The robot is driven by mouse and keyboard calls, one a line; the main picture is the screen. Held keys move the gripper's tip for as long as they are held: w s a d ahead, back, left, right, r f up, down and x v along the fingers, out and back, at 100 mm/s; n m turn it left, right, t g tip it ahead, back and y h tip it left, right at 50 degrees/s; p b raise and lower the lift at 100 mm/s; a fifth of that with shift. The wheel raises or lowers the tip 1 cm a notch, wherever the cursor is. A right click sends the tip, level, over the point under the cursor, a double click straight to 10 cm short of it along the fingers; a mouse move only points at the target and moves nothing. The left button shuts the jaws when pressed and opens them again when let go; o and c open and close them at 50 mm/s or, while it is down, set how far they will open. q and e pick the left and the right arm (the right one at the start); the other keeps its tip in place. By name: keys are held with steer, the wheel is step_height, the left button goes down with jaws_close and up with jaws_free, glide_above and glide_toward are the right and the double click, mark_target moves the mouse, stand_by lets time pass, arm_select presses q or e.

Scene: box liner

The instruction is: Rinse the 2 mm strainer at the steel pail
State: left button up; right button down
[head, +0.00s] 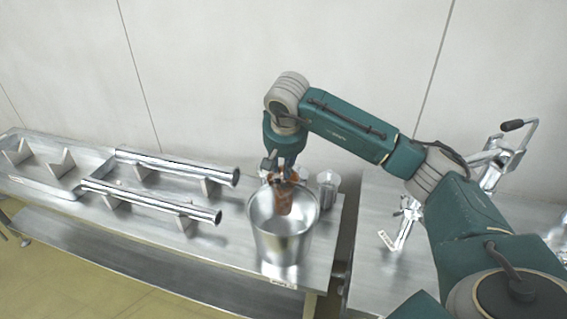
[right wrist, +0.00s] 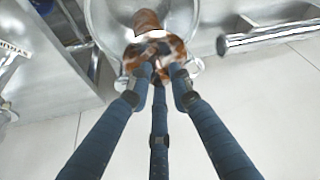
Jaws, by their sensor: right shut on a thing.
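The steel pail (head: 282,248) stands near the right end of the left steel table, open side up. A reddish-brown, tapered strainer (head: 283,198) is upright at the pail's mouth, with its lower part inside the rim. No size mark on it can be read. My right gripper (head: 279,172) points down over the pail and is shut on the strainer's upper part. In the right wrist view, the gripper's fingers (right wrist: 156,64) close around the mottled brown strainer (right wrist: 147,21), with the pail (right wrist: 99,14) around it. My left gripper is not in view.
A small clear vessel (head: 328,189) stands just behind and right of the pail. Two steel tubes (head: 150,202) lie on supports to the left. A second steel table (head: 385,280) with metal fittings (head: 497,160) stands right, across a narrow gap.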

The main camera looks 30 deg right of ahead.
steer(key=shift+f+b, duration=0.5)
steer(key=shift+f, duration=0.45)
step_height(320, 180, down, 2)
steer(key=shift+f+b, duration=0.2)
steer(key=shift+b, duration=0.65)
steer(key=shift+f, duration=0.4)
arm_select(q)
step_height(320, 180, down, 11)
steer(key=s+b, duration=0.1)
steer(key=b, duration=0.7)
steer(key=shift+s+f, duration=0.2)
arm_select(e)
steer(key=shift+f, duration=5.5)
arm_select(q)
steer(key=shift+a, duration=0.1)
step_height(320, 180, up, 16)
steer(key=p, duration=1.5)
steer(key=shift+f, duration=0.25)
arm_select(e)
step_height(320, 180, up, 22)
glide_above(284, 178)
steer(key=shift+w+r, duration=0.15)
steer(key=shift+w, duration=0.05)
